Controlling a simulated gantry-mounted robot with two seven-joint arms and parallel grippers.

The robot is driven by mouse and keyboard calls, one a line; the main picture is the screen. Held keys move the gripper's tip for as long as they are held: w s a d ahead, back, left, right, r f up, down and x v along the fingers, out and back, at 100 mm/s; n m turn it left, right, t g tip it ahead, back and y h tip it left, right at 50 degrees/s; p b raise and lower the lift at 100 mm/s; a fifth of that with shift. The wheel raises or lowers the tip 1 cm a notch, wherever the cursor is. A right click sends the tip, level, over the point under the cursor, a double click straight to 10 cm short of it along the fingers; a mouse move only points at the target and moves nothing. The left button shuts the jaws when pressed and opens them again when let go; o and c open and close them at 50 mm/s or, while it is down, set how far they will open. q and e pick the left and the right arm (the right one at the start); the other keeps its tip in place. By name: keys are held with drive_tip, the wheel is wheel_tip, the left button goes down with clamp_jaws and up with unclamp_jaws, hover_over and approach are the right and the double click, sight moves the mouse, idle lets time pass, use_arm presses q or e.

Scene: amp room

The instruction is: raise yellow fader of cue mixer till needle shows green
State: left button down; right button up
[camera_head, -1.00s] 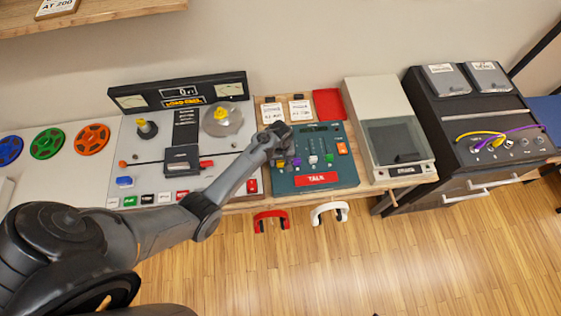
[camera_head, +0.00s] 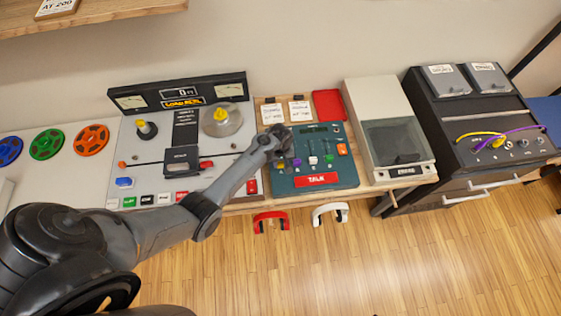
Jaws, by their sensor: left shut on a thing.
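The cue mixer is the teal panel (camera_head: 338,180) on the wooden desk in the middle, with purple, white and green fader knobs, an orange button and a red TALK bar. My left gripper (camera_head: 280,152) is over the panel's upper left part, pointing down. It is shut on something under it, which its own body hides. A dark display strip (camera_head: 316,129) lies along the panel's top edge; no needle can be made out there. My right gripper is not in view.
A tape machine (camera_head: 150,160) with a meter bridge stands left of the mixer, under my left arm. A grey-lidded unit (camera_head: 392,140) stands to the right. Two cards (camera_head: 299,111) and a red square (camera_head: 328,104) lie behind. Red headphones (camera_head: 271,221) and white headphones (camera_head: 330,213) hang in front.

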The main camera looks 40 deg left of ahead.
use_arm(q)
drive_tip(key=shift+a, duration=0.1)
drive_tip(key=w+a+b, duration=0.1)
drive_tip(key=a, duration=0.1)
drive_tip(key=w+a+b, duration=0.1)
drive_tip(key=w, duration=0.1)
drive_tip(key=shift+w+a, duration=0.15)
drive_tip(key=shift+a, duration=0.2)
drive_tip(key=c, duration=0.8)
unclamp_jaws()
